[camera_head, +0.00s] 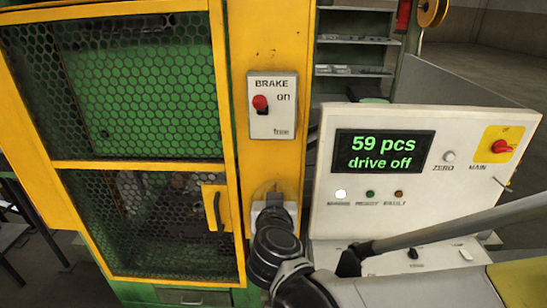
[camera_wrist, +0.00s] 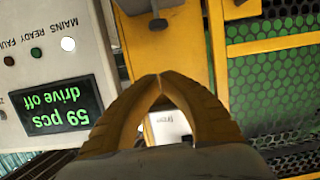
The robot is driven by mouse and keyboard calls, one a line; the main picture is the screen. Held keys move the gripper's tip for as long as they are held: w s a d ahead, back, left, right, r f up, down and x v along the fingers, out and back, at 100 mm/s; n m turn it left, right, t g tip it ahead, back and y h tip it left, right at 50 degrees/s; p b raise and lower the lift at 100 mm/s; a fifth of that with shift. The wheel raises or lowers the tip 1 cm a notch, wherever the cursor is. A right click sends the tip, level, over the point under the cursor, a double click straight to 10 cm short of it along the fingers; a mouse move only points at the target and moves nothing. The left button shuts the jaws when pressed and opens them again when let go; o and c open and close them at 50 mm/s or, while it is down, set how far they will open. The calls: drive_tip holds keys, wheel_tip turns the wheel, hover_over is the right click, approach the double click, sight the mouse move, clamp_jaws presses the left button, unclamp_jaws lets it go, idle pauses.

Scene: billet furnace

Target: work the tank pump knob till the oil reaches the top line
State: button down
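I cannot make out a tank, an oil gauge or its top line in either view. No knob carries a readable pump label. In the wrist view, which is upside down, my gripper (camera_wrist: 160,77) has its two yellow-brown fingers meeting at the tips, with nothing seen between them. It is in front of the yellow post, between the brake box and a small dark round fitting (camera_wrist: 158,24). I cannot tell what that fitting is. In the head view my dark wrist and arm cover the lower post, and the fingertips are not clearly visible.
The brake box (camera_head: 272,104) with a red knob is on the yellow post (camera_head: 268,45). Right of it, the control panel (camera_head: 325,190) reads "59 pcs, drive off" and has a red main switch (camera_head: 502,146). A yellow mesh guard door (camera_head: 140,165) stands left.

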drive_tip(key=b+x, duration=0.1)
drive_tip(key=x, duration=0.8)
drive_tip(key=shift+f, duration=0.1)
wheel_tip(320, 180, down, 3)
drive_tip(key=shift+s+r+b, duration=0.15)
drive_tip(key=shift+b, duration=0.5)
drive_tip(key=shift+f, duration=0.55)
